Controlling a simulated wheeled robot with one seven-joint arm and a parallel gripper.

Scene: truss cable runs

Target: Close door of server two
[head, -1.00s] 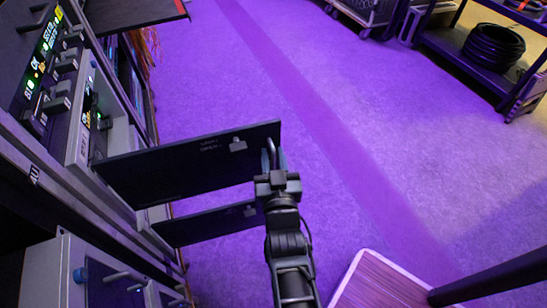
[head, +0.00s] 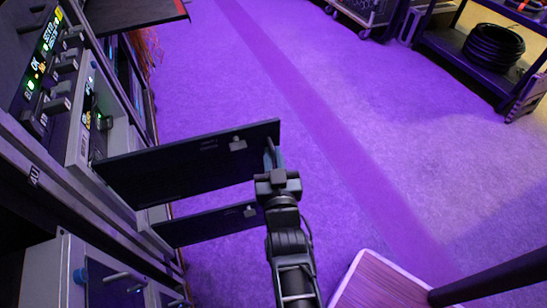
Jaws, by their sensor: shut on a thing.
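Two dark door panels stand swung out from the rack on the left, roughly side-on to me. The upper door (head: 185,168) is larger, with a small grey latch and faint lettering that I cannot read. The lower door (head: 205,226) is partly covered by the upper one and also has a small latch. I cannot tell by label which is server two. My gripper (head: 273,154) is at the free right edge of the upper door, shut on that edge. The end of the lower door lies just left of my wrist.
The rack (head: 75,160) with lit displays and handles fills the left side. A grey unit (head: 60,275) with a blue knob is at lower left. A wooden-topped surface (head: 380,285) is at bottom right. A shelf with a coiled black cable (head: 493,52) stands at upper right. The purple floor between is clear.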

